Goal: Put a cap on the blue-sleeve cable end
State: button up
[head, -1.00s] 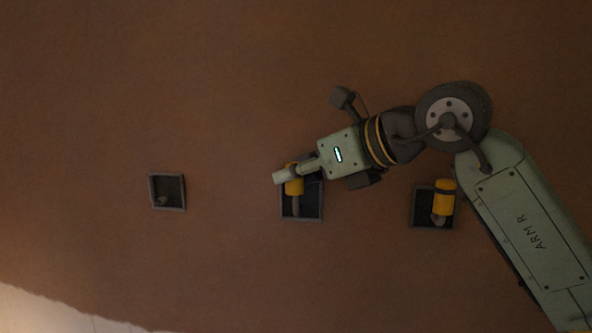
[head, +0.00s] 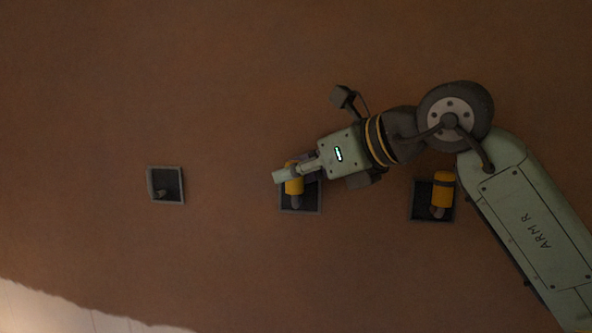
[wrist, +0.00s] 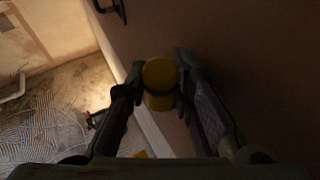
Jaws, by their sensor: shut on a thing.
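My gripper (head: 289,174) is shut on a yellow cap (head: 294,187) in front of the middle wall box (head: 319,202). In the wrist view the cap (wrist: 160,76) sits between both fingers (wrist: 158,93). A grey cable end (head: 296,203) shows just below the cap in the head view; the cap looks in line with it, but I cannot tell whether it is seated. The left box (head: 151,184) holds a short bare cable stub (head: 161,194). The right box (head: 416,213) holds a cable with a yellow cap (head: 443,190) on it. No sleeve colour is readable in this dim light.
The brown plaster wall (head: 230,90) is flat and clear around the boxes.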

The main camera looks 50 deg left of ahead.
jog(key=shift+f, duration=0.2)
jog(key=o, duration=0.8)
jog(key=shift+o, duration=0.2)
jog(key=shift+r, duration=0.1)
jog(key=v, duration=1.2)
jog(key=shift+s, duration=0.1)
